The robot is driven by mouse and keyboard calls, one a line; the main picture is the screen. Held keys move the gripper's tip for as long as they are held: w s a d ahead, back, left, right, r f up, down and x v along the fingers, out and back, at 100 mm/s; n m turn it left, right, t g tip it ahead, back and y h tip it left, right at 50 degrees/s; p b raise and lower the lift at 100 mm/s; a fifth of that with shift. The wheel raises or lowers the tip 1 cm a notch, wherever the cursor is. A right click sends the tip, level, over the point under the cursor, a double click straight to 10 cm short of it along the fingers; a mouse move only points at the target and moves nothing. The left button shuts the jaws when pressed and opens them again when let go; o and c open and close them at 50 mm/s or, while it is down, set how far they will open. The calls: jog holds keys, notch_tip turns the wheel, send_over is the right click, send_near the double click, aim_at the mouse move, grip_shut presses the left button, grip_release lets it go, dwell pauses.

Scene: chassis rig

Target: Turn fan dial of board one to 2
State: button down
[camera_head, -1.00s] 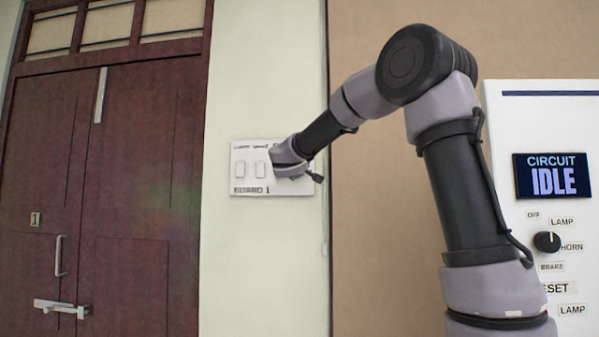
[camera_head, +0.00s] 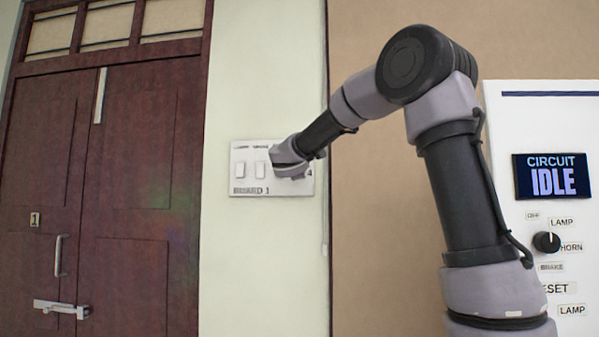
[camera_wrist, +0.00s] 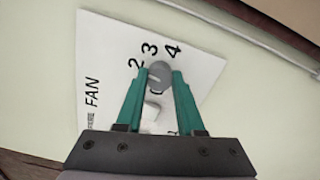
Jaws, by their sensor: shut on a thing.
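Board one (camera_head: 245,183) is a white plate on the pale wall, labelled BOARD 1, with two rocker switches on its left part. Its fan dial (camera_wrist: 159,73) is a small grey round knob in the wrist view, beside the numbers 2, 3 and 4 and the word FAN. My gripper (camera_wrist: 161,76) has its two green fingers shut on the dial, one on each side. A pale mark shows on the knob's left side, but its exact setting is hard to read. In the head view my wrist (camera_head: 287,160) covers the dial.
A dark red double door (camera_head: 110,180) stands to the left. A white panel (camera_head: 545,120) at the right carries a CIRCUIT IDLE screen (camera_head: 552,176) and a black knob (camera_head: 546,242). A pale switch (camera_wrist: 151,112) shows between my fingers.

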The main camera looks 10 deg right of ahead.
jog(key=shift+n, duration=0.6)
jog(key=shift+f+n, duration=0.1)
jog(key=shift+n, duration=0.2)
jog(key=c, duration=0.5)
grip_release()
jog(key=v, duration=1)
jog(key=shift+s+a, duration=0.15)
jog(key=shift+s, duration=0.25)
